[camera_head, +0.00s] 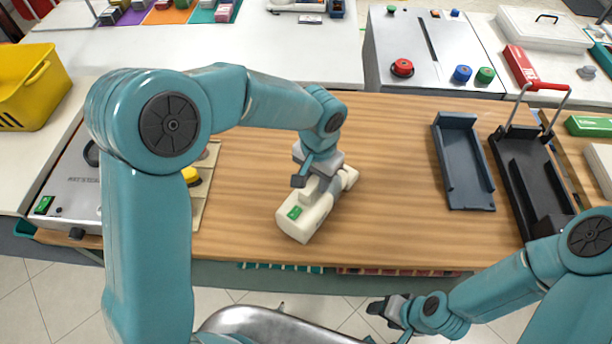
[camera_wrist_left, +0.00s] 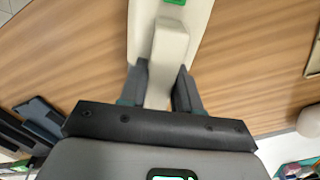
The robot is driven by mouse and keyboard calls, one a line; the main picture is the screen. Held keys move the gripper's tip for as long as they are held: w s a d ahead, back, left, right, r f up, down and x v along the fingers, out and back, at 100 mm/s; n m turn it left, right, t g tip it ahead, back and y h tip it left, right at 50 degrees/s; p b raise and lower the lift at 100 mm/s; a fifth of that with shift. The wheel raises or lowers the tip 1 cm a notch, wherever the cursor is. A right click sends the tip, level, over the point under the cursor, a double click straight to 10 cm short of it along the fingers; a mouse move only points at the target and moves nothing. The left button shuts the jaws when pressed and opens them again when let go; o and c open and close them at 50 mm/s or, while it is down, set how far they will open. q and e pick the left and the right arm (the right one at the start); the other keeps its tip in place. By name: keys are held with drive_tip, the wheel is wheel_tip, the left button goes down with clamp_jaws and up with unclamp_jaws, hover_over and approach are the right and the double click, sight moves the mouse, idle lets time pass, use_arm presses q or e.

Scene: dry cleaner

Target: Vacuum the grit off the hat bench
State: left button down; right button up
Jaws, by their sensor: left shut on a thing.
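A cream handheld vacuum (camera_head: 318,208) with a green label is over the wooden hat bench (camera_head: 385,180), near its middle front. My left gripper (camera_head: 307,178) is shut on the vacuum's handle from above. In the left wrist view, both fingers of the left gripper (camera_wrist_left: 161,80) flank the cream handle of the vacuum (camera_wrist_left: 168,45). I cannot tell whether the vacuum touches the wood. No grit is distinguishable on the bench. My right gripper (camera_head: 385,308) is off the bench's front edge, apart from everything; its jaw opening is unclear.
A dark blue-grey tray (camera_head: 463,185) and a black holder with a metal frame (camera_head: 530,180) are at the right. A beige board with a yellow knob (camera_head: 191,176) is at the left, partly hidden by my arm. A control box (camera_head: 430,50) stands behind. Wood right of the vacuum is clear.

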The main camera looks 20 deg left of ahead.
use_arm(q)
drive_tip(key=shift+d, duration=0.2)
drive_tip(key=shift+s+a+r+b, duration=0.1)
drive_tip(key=shift+s+a+b, duration=0.2)
drive_tip(key=shift+a, duration=0.75)
drive_tip(key=shift+s+a+b, duration=0.15)
drive_tip(key=shift+s+a, duration=0.1)
drive_tip(key=shift+a, duration=0.75)
drive_tip(key=a, duration=0.2)
drive_tip(key=s+a, duration=0.1)
drive_tip(key=a, duration=0.1)
drive_tip(key=shift+s+b, duration=0.1)
drive_tip(key=shift+b, duration=0.25)
wheel_tip(320, 180, up, 6)
drive_tip(key=p, duration=0.4)
drive_tip(key=shift+p, duration=0.35)
